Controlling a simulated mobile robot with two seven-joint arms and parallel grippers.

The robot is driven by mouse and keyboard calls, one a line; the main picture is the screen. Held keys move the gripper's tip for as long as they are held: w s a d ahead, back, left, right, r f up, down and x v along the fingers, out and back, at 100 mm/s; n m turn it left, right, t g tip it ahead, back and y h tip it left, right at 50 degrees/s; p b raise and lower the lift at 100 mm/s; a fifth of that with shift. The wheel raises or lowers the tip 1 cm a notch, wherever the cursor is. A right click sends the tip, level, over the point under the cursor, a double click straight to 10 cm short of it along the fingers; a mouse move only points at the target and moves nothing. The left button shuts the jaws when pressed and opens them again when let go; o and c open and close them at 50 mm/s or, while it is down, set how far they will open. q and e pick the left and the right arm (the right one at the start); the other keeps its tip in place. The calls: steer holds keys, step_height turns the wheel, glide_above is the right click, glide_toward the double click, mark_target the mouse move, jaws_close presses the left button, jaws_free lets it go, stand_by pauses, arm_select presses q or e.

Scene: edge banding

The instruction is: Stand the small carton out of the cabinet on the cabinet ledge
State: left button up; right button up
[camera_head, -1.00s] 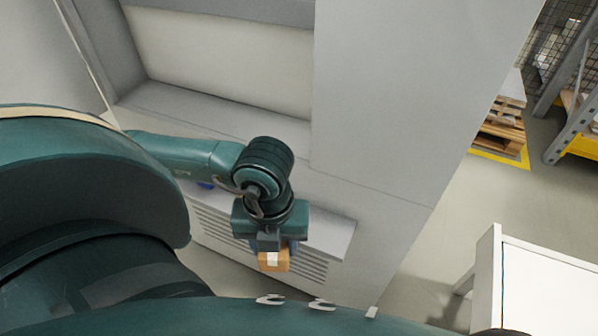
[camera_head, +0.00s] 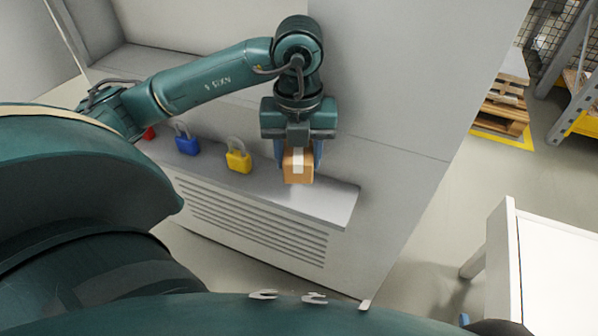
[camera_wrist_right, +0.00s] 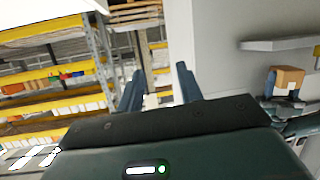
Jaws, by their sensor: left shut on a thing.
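The small brown carton (camera_head: 298,172) has a pale tape strip. My left gripper (camera_head: 299,158) is shut on it, its fingers on either side. In the head view the carton overlaps the right part of the grey cabinet ledge (camera_head: 325,202). In the right wrist view the carton (camera_wrist_right: 286,78) shows below a grey slab that looks like the ledge (camera_wrist_right: 275,44), with a gap between them in the picture. I cannot tell its exact height or depth relative to the ledge. My right gripper (camera_wrist_right: 161,88) is open and empty, well left of the carton.
A yellow padlock (camera_head: 238,158), a blue padlock (camera_head: 187,142) and a red object (camera_head: 149,133) stand along the ledge, left of the carton. The grey cabinet (camera_head: 400,110) rises behind. A white table (camera_head: 560,260) stands at right. The ledge's right end is bare.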

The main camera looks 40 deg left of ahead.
mark_target(299, 188)
arm_select(q)
step_height(299, 188, down, 5)
steer(key=shift+f+b, duration=0.2)
steer(key=shift+b, duration=0.6)
steer(key=shift+w, duration=0.2)
arm_select(e)
steer(key=shift+w+a+t+y, duration=0.15)
steer(key=shift+w+t+y, duration=0.15)
steer(key=shift+t, duration=0.4)
arm_select(q)
steer(key=shift+f, duration=0.1)
steer(key=shift+f, duration=0.15)
steer(key=o, duration=1)
